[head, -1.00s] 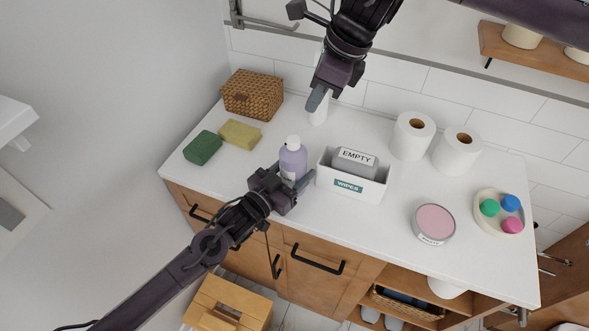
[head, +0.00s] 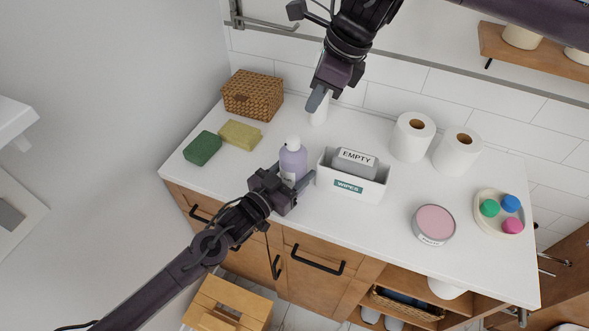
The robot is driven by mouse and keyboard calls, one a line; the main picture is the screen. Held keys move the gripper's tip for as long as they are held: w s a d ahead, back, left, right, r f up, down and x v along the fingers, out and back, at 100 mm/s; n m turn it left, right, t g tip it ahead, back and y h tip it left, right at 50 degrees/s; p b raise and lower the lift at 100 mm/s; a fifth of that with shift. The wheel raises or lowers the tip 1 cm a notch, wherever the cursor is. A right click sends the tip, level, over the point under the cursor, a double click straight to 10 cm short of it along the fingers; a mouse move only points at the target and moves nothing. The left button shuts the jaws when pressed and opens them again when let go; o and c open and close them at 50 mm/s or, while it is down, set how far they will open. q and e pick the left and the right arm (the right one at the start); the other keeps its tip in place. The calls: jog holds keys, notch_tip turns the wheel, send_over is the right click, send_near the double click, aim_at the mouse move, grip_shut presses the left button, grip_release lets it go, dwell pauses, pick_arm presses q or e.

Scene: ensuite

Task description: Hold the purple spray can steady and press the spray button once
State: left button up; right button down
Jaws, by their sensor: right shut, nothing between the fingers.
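The purple spray can (head: 293,160), pale purple with a white top, stands upright near the front edge of the counter. My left gripper (head: 300,181) is low at the can's near side, with one finger across the front of its lower part. The can hides the far side of this gripper, so I cannot tell whether it grips the can. My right gripper (head: 317,99) is shut and empty, pointing down above the back of the counter, apart from the can. It partly covers a white container (head: 320,115) behind it.
A white wipes box (head: 350,189) with a grey "EMPTY" block stands close to the can's right. Sponges (head: 203,148) and a wicker basket (head: 253,94) are at left.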

aim_at(298, 142)
jog(key=shift+w+a+r+n+t+y, duration=0.1)
jog(key=shift+a+r+n+t+y, duration=0.2)
jog(key=shift+a+n+t+y, duration=0.4)
jog(key=shift+a+r+n+t+y, duration=0.35)
jog(key=shift+n+t, duration=0.15)
jog(key=shift+t, duration=0.45)
jog(key=shift+w+a+r+n+t+y, duration=0.1)
jog(key=shift+a+r+n+t+y, duration=0.2)
jog(key=shift+a+n+t+y, duration=0.4)
jog(key=shift+d, duration=0.2)
jog(key=shift+f, duration=0.1)
jog(key=shift+f, duration=4.35)
jog(key=shift+f, duration=0.4)
